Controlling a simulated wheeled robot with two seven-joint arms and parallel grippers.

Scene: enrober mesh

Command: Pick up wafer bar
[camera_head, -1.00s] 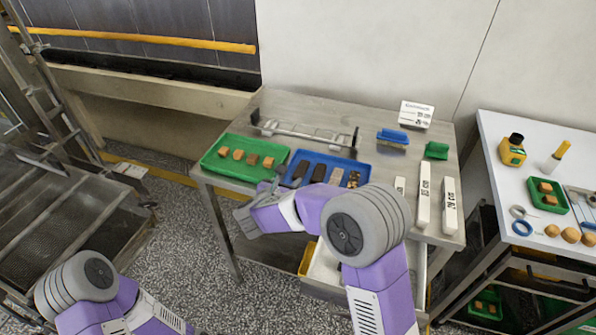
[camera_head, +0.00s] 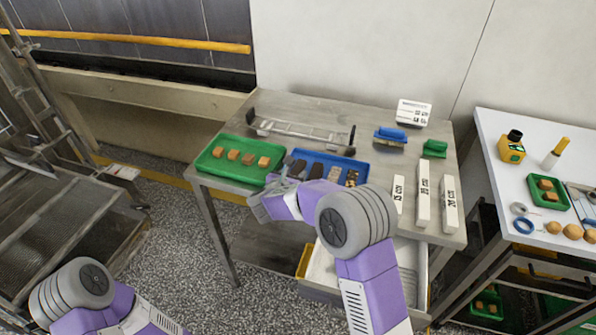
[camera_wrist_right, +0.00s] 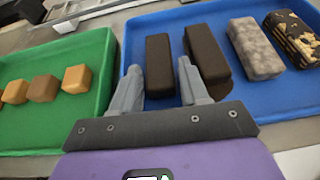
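A blue tray (camera_wrist_right: 225,105) holds a row of bars: a dark brown bar (camera_wrist_right: 159,66) at the left, a second dark brown bar (camera_wrist_right: 207,54), a grey mottled bar (camera_wrist_right: 255,48) and a dark bar with golden pieces (camera_wrist_right: 293,38). I cannot tell which is called the wafer bar. My right gripper (camera_wrist_right: 160,80) is open and empty, its fingers on either side of the near part of the leftmost dark bar in the wrist view. In the head view the right gripper (camera_head: 283,181) is at the blue tray's front left. My left gripper is out of view.
A green tray (camera_head: 210,170) with several brown cubes stands left of the blue tray. Behind them is a metal rack (camera_head: 300,131). To the right are white labelled blocks (camera_head: 423,195) and a blue brush (camera_head: 390,136). A white table (camera_head: 490,125) stands farther right.

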